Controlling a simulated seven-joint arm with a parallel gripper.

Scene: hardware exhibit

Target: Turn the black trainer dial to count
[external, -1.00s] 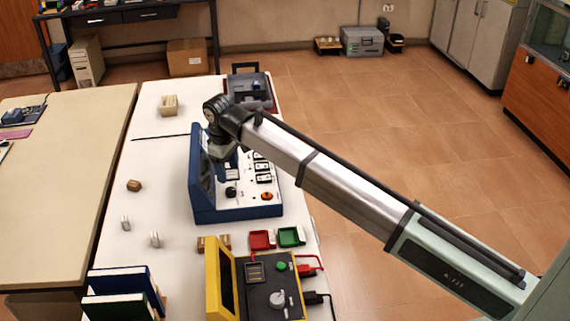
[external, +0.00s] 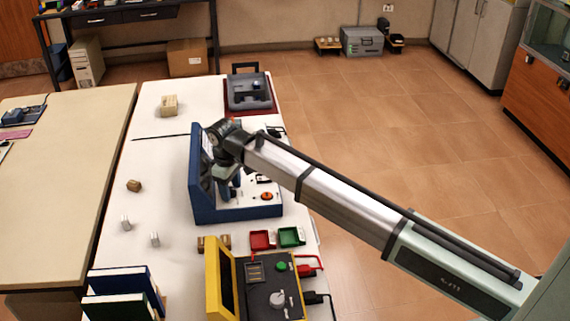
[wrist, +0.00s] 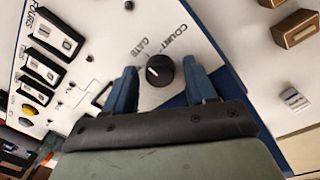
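The black trainer dial (wrist: 159,70) is a round knob on the white panel of the blue-framed trainer (external: 240,213). Its white mark is on the left side, nearer the GATE label (wrist: 141,48) than the COUNT label (wrist: 173,33). My gripper (wrist: 161,68) is open, with one blue finger on each side of the dial and visible gaps between. In the external view my gripper (external: 229,188) is low over the trainer panel and hides the dial. I cannot tell whether the fingertips touch the panel.
Rocker switches (wrist: 43,64) and small coloured buttons (wrist: 28,109) line the panel. An orange knob (external: 267,196) sits nearby on it. A yellow-lidded tester (external: 222,284), a red tray (external: 262,240) and a green tray (external: 292,237) stand in front.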

